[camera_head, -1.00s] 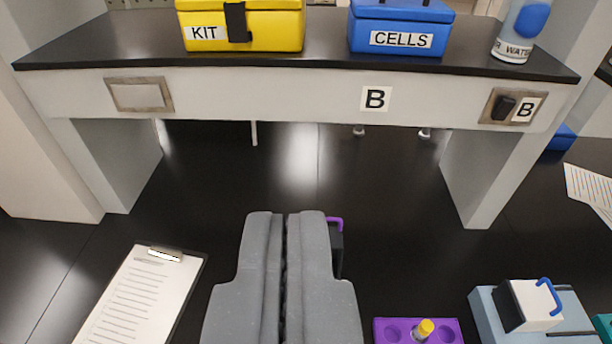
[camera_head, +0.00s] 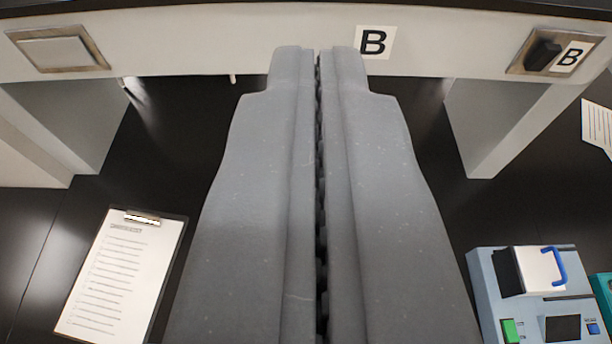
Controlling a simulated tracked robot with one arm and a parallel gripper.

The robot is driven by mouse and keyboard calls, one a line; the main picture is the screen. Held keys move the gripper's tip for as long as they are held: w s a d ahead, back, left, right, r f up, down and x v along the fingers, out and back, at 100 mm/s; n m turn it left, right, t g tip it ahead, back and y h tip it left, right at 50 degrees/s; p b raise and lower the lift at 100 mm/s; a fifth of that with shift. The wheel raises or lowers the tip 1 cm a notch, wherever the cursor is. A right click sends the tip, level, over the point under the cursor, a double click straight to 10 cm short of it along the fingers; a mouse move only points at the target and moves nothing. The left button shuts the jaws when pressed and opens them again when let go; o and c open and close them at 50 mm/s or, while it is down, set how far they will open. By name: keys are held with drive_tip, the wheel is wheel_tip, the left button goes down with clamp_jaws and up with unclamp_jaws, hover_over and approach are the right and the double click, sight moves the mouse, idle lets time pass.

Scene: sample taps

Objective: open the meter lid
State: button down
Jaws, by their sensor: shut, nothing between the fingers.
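A light blue-grey device (camera_head: 487,299), which looks like the meter, stands at the lower right. On it is a white lid-like block (camera_head: 539,270) with a blue handle (camera_head: 556,262) and a dark left side. I cannot tell whether this lid is fully down. A green button (camera_head: 511,330) and a dark screen (camera_head: 562,328) are on the device's front. My gripper (camera_head: 318,52) is shut and empty, its fingers pointing up the picture toward the shelf front. It is well left of the device, apart from it, and hides the middle of the bench.
The white shelf front (camera_head: 210,42) with a "B" label (camera_head: 374,42) crosses the top, with a switch plate (camera_head: 555,53) at right. Shelf supports stand on both sides. A clipboard (camera_head: 125,270) lies at lower left. A teal object (camera_head: 602,290) is right of the device.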

drive_tip(key=w+f+g+p, duration=0.2)
drive_tip(key=w+f, duration=0.5)
drive_tip(key=f, duration=0.6)
drive_tip(key=w+f+g+p, duration=0.2)
drive_tip(key=w+f, duration=0.5)
drive_tip(key=f, duration=0.7)
drive_tip(key=w+f+g+p, duration=0.3)
drive_tip(key=w+f, duration=0.5)
drive_tip(key=f, duration=0.5)
drive_tip(key=shift+a+f+g, duration=0.25)
drive_tip(key=shift+f+g, duration=0.05)
drive_tip(key=shift+g, duration=0.4)
drive_tip(key=shift+w+f, duration=0.2)
